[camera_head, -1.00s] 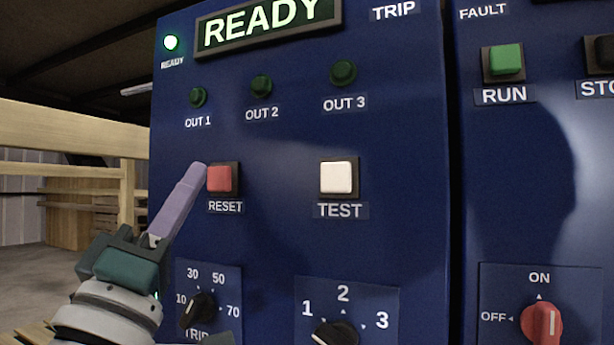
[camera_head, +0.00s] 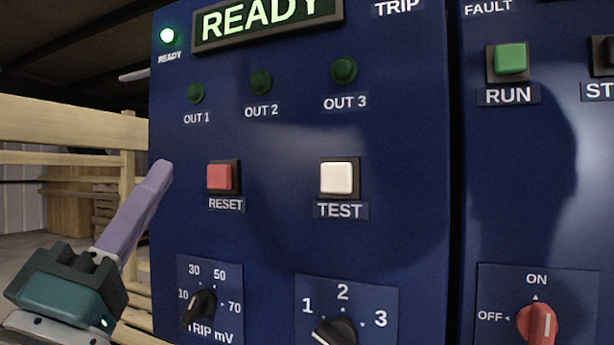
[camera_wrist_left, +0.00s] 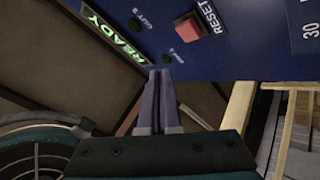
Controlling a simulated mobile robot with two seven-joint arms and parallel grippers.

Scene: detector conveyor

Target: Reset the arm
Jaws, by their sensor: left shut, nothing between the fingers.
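My left gripper (camera_head: 160,172) is at the left of the blue control panel, with its purple fingers closed together and nothing between them. Its tip is left of the red RESET button (camera_head: 220,177) and apart from it. In the left wrist view my fingers (camera_wrist_left: 160,78) point toward the panel's edge, and the RESET button (camera_wrist_left: 191,25) shows above and to the right of them. My right gripper is in neither view.
The blue panel (camera_head: 280,225) carries a white TEST button (camera_head: 337,178), a lit READY display (camera_head: 268,18), a TRIP mV knob (camera_head: 203,303) and a 1-2-3 knob (camera_head: 335,332). A second panel with a green RUN button (camera_head: 511,59) stands right. Wooden rails (camera_head: 70,125) are behind my gripper.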

